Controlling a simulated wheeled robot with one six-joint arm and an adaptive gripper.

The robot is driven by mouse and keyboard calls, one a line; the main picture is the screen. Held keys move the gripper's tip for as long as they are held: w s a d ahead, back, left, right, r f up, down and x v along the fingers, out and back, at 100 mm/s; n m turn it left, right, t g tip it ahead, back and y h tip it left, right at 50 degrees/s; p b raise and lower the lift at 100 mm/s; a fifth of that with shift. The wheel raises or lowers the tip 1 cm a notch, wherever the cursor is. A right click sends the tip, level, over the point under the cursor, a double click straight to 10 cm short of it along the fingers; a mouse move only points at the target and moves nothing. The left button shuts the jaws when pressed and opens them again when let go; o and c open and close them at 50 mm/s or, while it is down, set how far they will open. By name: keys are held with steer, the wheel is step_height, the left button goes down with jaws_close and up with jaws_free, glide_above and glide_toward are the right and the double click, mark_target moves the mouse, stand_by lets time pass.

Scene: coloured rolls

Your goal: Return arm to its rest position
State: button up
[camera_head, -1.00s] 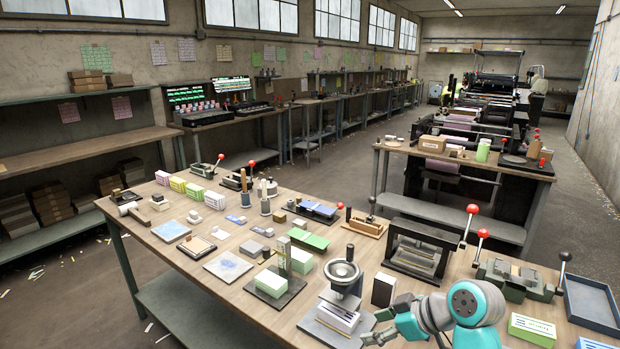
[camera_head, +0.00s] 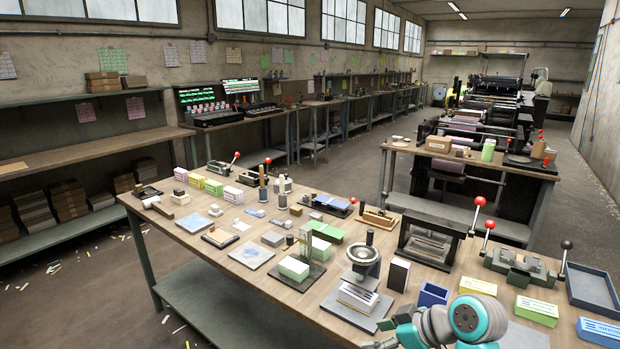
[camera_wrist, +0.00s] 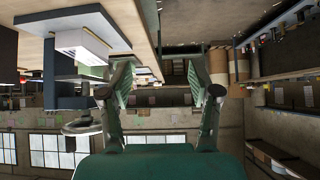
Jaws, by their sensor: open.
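My arm shows at the bottom edge of the head view, at the near side of the workbench (camera_head: 258,297). My gripper (camera_head: 385,343) is partly cut off by the frame there. In the wrist view my gripper (camera_wrist: 160,78) has its two green fingers spread well apart with nothing between them. The wrist picture is upside down, with the bench edge at upper left and the windows at the bottom. The gripper appears beside the bench edge, apart from the things on it.
Near my arm stand a press with a round dish (camera_head: 362,262), a dark box (camera_head: 399,274), a blue open box (camera_head: 433,294) and a yellow box (camera_head: 478,287). A green box (camera_head: 536,311), a blue box (camera_head: 599,332) and a dark tray (camera_head: 592,288) lie right. Floor beyond is open.

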steer(key=s+f+m+t+h, duration=0.25)
steer(key=s+f+m, duration=0.35)
steer(key=f, duration=0.8)
steer(key=s+d+f+m+t+h, duration=0.1)
steer(key=s+f, duration=0.2)
steer(key=s, duration=0.4)
steer(key=s+f+m+t+h, duration=0.1)
steer(key=s+f+m+t, duration=0.1)
steer(key=s+f, duration=0.35)
steer(key=s+d+r+m+t+h, duration=0.1)
steer(key=s+r, duration=0.1)
steer(key=s, duration=0.6)
steer(key=s+d+r+t+h, duration=0.1)
steer(key=s+r+h, duration=0.1)
steer(key=s, duration=0.6)
steer(key=s+r+t, duration=0.1)
steer(key=s+r, duration=0.9)
steer(key=s, duration=0.3)
steer(key=shift+d+r+t, duration=0.25)
steer(key=shift+d+t, duration=0.05)
steer(key=shift+t, duration=0.05)
steer(key=shift+c, duration=0.3)
